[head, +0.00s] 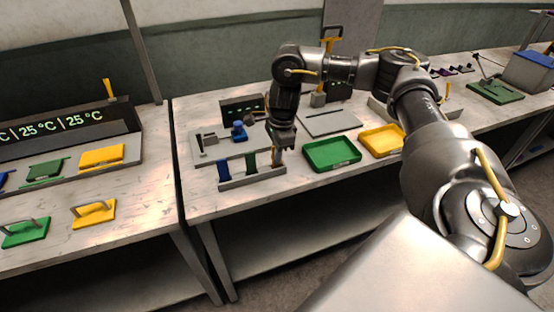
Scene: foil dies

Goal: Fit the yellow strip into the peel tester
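My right gripper (279,150) points down at the right end of a low grey rack (252,181). A blue strip (223,171) and a green strip (250,163) stand upright in the rack. I cannot make out a yellow strip; the rack's right end is partly hidden by the gripper, and whether the fingers are open or closed is too small to tell. Just behind the rack is what looks like the peel tester, a grey base plate (213,154) with a dark clamp, a blue block (238,132) and a dark display (243,109). My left gripper is not in view.
A green tray (332,168) and a yellow tray (382,152) sit right of the rack. A grey slotted plate (330,122) lies behind them. A separate left table holds a temperature display (70,127) and handled green and yellow dies (94,214). My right arm spans the right side.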

